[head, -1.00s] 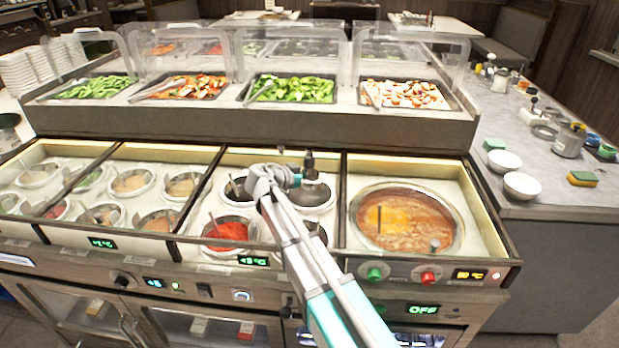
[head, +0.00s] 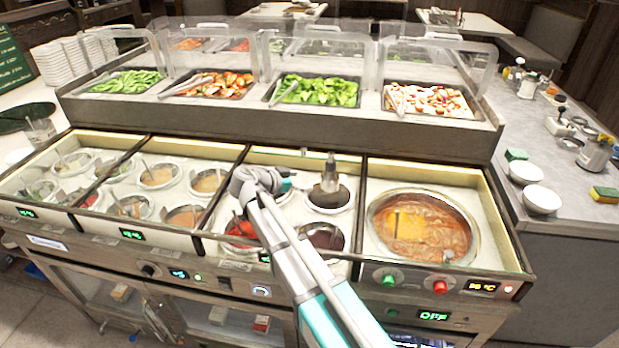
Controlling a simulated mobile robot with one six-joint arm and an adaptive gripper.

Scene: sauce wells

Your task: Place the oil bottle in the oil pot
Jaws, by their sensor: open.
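The oil bottle (head: 330,176), clear with a dark narrow top, stands upright in the dark round oil pot (head: 345,205) in the third bay of the counter. My gripper (head: 291,182) is open and empty, to the left of the bottle with a visible gap between them. My gripper and arm hide part of the pots to the left and below.
A large pot of reddish-brown soup (head: 420,228) is in the right bay. A red sauce well (head: 240,230) and a dark well (head: 323,237) lie near my arm. Several sauce wells fill the left bays. A raised shelf (head: 290,123) with food trays stands behind.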

